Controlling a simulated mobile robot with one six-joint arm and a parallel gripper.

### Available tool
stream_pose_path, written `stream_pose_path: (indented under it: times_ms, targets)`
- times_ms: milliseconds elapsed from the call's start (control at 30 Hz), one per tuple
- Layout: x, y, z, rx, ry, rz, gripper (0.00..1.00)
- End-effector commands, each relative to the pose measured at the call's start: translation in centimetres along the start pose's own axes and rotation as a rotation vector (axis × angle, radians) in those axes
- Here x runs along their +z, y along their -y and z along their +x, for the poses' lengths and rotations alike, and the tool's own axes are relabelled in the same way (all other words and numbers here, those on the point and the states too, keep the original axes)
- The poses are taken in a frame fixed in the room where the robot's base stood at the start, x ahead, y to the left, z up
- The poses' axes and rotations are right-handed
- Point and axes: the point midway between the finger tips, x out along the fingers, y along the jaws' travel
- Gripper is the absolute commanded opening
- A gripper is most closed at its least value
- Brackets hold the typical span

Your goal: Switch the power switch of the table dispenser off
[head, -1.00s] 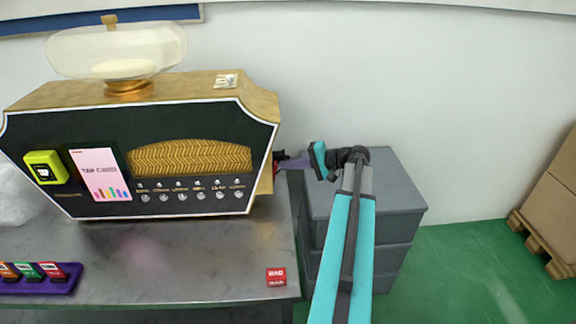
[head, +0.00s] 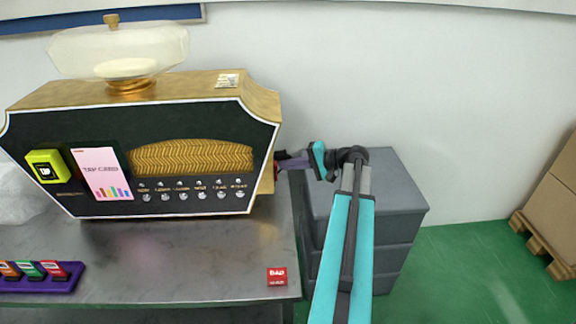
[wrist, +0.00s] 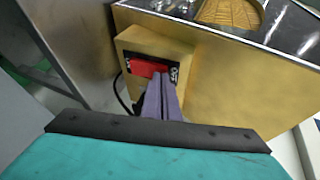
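The table dispenser (head: 110,190) is a gold and black machine with a glass bottle on top, standing on the metal table in the head view. Its power switch (wrist: 146,66) is a red rocker in a black plate on a gold box at the machine's side, seen in the wrist view. My gripper (wrist: 160,84) has its purple fingers together, with nothing seen between them. The fingertips are at the right part of the red rocker and hide some of it; whether they touch cannot be told. In the head view my gripper (head: 279,163) is at the machine's right side.
A grey drawer unit (head: 390,200) stands right of the table (head: 200,270), under my arm. A red block (head: 277,277) and a purple tray (head: 60,285) with small coloured items lie at the table's front. A black cable (wrist: 121,95) hangs beside the switch box.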

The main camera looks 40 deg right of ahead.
Motion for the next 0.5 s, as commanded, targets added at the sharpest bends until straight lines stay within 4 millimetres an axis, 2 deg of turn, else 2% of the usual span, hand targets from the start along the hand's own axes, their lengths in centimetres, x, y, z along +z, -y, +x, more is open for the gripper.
stream_pose_path:
  times_ms: [233,500]
  targets:
    - [0.0,0.0,-0.1,0.001,0.0,0.0,0.0]
    - [-0.1,0.0,-1.4,0.001,-0.002,0.0,0.0]
